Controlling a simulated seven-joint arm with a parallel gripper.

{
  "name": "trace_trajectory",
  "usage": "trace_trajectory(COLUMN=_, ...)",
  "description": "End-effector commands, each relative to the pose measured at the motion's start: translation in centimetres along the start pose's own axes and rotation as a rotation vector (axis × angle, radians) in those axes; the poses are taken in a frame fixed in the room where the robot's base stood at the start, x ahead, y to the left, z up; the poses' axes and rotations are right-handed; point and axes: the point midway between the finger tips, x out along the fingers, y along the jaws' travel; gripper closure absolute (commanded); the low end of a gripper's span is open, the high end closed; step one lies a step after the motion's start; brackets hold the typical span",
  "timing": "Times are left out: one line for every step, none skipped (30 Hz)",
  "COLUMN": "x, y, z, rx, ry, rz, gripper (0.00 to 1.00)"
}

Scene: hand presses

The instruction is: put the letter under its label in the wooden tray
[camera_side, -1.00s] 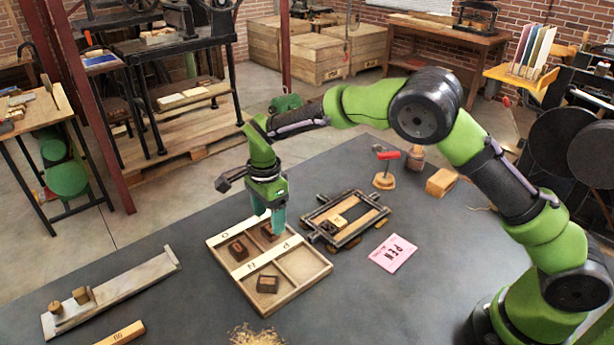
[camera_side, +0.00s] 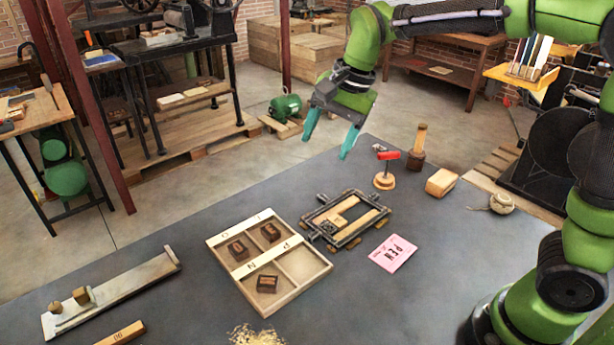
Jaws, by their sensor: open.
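The wooden tray (camera_side: 231,281) lies on the dark table with four compartments and white label strips (camera_side: 268,257). Small dark letter blocks sit in three compartments: far left (camera_side: 238,250), far right (camera_side: 270,232) and near left (camera_side: 267,284). The near right compartment, by the label P, is empty. My gripper (camera_side: 331,145) is open and empty, raised well above the table, up and right of the tray in the picture. A black metal frame (camera_side: 345,220) with pale wooden pieces inside lies right of the tray; small details in it are unclear.
A pink card (camera_side: 392,253) reading PEN lies right of the frame. Behind are a red-handled tool on a round base (camera_side: 385,175), a wooden block (camera_side: 441,182) and a dark, wooden-handled item (camera_side: 418,155). A long slanted board (camera_side: 115,292) lies at left. Shavings (camera_side: 256,335) lie in front.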

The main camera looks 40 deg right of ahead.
Motion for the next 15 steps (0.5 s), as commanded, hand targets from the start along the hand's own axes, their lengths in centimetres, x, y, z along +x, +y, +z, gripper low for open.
trace_trajectory(x=-1.8, y=1.9, z=0.2, rx=-0.067, ry=0.007, rz=-0.047, gripper=0.33)
trace_trajectory(x=-2.5, y=2.9, z=0.4, rx=-0.116, ry=0.015, rz=-0.071, gripper=0.33)
trace_trajectory(x=-3.3, y=4.3, z=0.6, rx=-0.180, ry=0.029, rz=-0.102, gripper=0.33)
trace_trajectory(x=-3.9, y=5.4, z=0.9, rx=-0.227, ry=0.041, rz=-0.124, gripper=0.33)
trace_trajectory(x=-4.3, y=6.5, z=1.1, rx=-0.277, ry=0.056, rz=-0.145, gripper=0.33)
trace_trajectory(x=-4.8, y=7.9, z=1.5, rx=-0.340, ry=0.080, rz=-0.171, gripper=0.33)
trace_trajectory(x=-5.1, y=9.0, z=1.8, rx=-0.387, ry=0.099, rz=-0.188, gripper=0.33)
trace_trajectory(x=-5.3, y=10.0, z=2.0, rx=-0.434, ry=0.121, rz=-0.204, gripper=0.33)
trace_trajectory(x=-5.4, y=11.3, z=2.3, rx=-0.491, ry=0.149, rz=-0.221, gripper=0.33)
trace_trajectory(x=-5.4, y=12.2, z=2.6, rx=-0.530, ry=0.169, rz=-0.231, gripper=0.33)
trace_trajectory(x=-5.4, y=13.0, z=2.8, rx=-0.569, ry=0.191, rz=-0.239, gripper=0.33)
trace_trajectory(x=-5.3, y=13.9, z=3.0, rx=-0.614, ry=0.217, rz=-0.247, gripper=0.33)
trace_trajectory(x=-5.2, y=14.6, z=3.2, rx=-0.643, ry=0.235, rz=-0.252, gripper=0.33)
trace_trajectory(x=-5.0, y=15.1, z=3.3, rx=-0.669, ry=0.251, rz=-0.256, gripper=0.33)
trace_trajectory(x=-4.9, y=15.7, z=3.4, rx=-0.699, ry=0.270, rz=-0.259, gripper=0.33)
